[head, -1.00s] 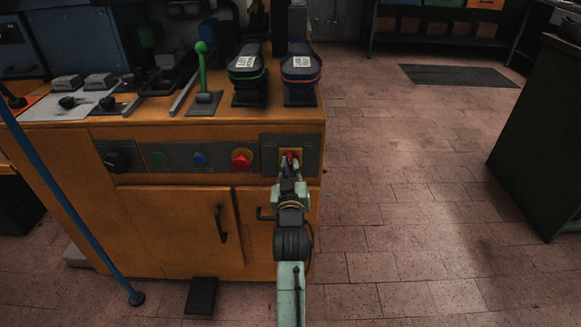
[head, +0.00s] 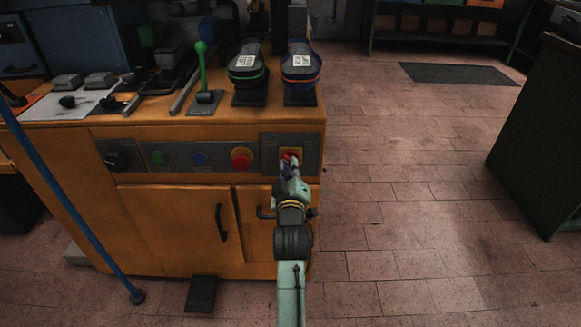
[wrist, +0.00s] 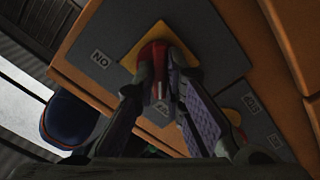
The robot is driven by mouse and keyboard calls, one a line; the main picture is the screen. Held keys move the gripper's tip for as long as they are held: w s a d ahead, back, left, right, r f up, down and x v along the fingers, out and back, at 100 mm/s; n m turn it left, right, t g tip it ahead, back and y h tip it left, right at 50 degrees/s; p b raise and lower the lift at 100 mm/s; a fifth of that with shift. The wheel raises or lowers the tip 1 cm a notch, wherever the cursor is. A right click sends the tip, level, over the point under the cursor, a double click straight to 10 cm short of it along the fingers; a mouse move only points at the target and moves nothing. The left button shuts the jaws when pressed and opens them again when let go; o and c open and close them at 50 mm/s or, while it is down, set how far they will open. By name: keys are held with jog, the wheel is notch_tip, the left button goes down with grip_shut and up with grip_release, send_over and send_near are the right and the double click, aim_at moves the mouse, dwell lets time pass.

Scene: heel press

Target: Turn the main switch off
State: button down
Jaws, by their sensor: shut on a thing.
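The main switch is a red handle (wrist: 153,68) on a yellow plate (wrist: 148,41), set in a grey panel at the right end of the orange cabinet's front. In the head view its red part (head: 289,155) shows just beyond my gripper (head: 287,165). In the wrist view my gripper (wrist: 160,88) has its two fingers on either side of the handle and is shut on it. An "ON" label shows left of the plate, appearing upside down. Another label is partly hidden behind the fingers.
A red push button (head: 241,157), a blue button (head: 199,159), a green button (head: 158,158) and a black knob (head: 118,159) sit left of the switch. Two shoe-shaped pieces and a green lever (head: 202,68) stand on top.

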dwell(0.3)
jog(key=c, duration=1.7)
grip_release()
jog(key=shift+o, duration=0.2)
jog(key=s, duration=1.2)
